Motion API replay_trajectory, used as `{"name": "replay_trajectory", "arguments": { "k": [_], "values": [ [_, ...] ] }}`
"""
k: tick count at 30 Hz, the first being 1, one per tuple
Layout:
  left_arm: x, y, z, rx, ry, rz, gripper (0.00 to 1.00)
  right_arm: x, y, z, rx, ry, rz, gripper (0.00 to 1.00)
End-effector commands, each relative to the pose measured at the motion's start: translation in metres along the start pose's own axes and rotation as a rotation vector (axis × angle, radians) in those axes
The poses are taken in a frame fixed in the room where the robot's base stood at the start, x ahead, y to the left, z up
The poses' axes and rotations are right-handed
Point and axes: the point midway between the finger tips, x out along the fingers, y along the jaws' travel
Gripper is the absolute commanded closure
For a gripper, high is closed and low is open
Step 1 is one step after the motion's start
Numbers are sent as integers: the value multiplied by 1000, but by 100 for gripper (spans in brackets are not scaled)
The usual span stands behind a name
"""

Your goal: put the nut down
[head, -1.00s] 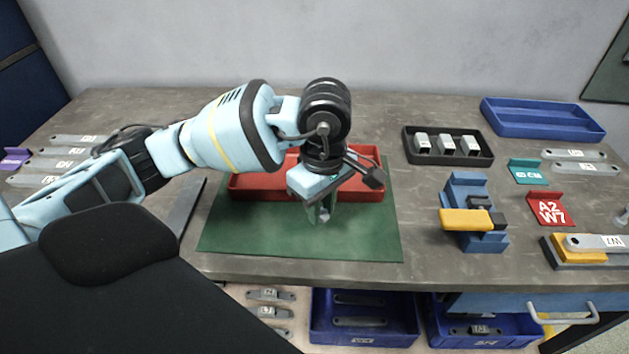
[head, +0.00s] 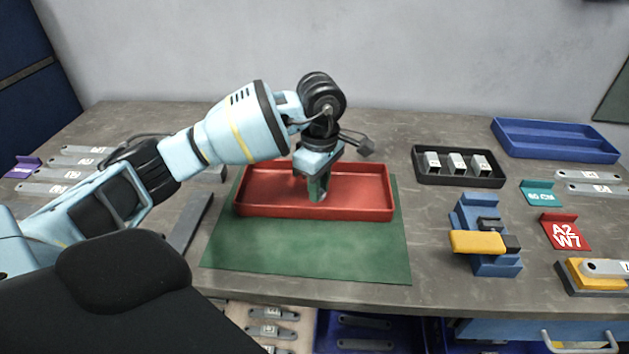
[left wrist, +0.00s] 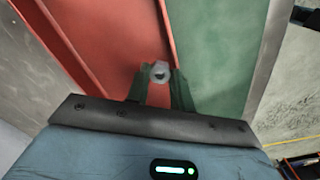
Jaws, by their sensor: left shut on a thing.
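My left gripper (head: 317,196) is over the front part of the red tray (head: 375,208), pointing down. In the left wrist view its fingers (left wrist: 160,88) are shut on a small grey metal nut (left wrist: 160,72). The nut is small and mostly hidden by the fingers in the head view. The red tray lies on a green mat (head: 310,255), and its inside looks empty. I cannot tell the exact height of the nut over the tray. My right gripper is not in view.
A black tray with several metal blocks (head: 459,182) and a blue tray (head: 555,143) stand at the back right. A blue fixture with a yellow handle (head: 485,240) stands right of the mat. Grey brackets (head: 80,162) lie at the left. The mat's front is clear.

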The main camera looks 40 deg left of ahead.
Motion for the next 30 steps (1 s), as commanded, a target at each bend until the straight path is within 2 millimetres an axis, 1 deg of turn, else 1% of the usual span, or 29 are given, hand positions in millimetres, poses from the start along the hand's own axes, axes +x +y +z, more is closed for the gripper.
{"name": "replay_trajectory", "arguments": {
  "k": [1,3,7,10,17,20,21,24,27,30],
  "values": [
    [0,8,-7,-5,-1,0,100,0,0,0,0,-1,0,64],
    [1,18,-16,-5,0,0,100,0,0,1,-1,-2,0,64],
    [3,30,-27,-2,-1,0,100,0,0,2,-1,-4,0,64],
    [4,35,-31,0,-1,1,100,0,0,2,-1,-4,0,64],
    [4,37,-33,0,0,1,100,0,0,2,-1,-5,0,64],
    [5,41,-37,-1,0,1,100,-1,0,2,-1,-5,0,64],
    [7,43,-39,-1,1,-1,100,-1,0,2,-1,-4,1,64],
    [24,41,-38,1,0,-3,100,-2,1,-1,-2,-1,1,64],
    [36,42,-38,1,0,-1,100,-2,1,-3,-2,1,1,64],
    [40,42,-38,1,0,1,100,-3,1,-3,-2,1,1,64]
  ]
}}
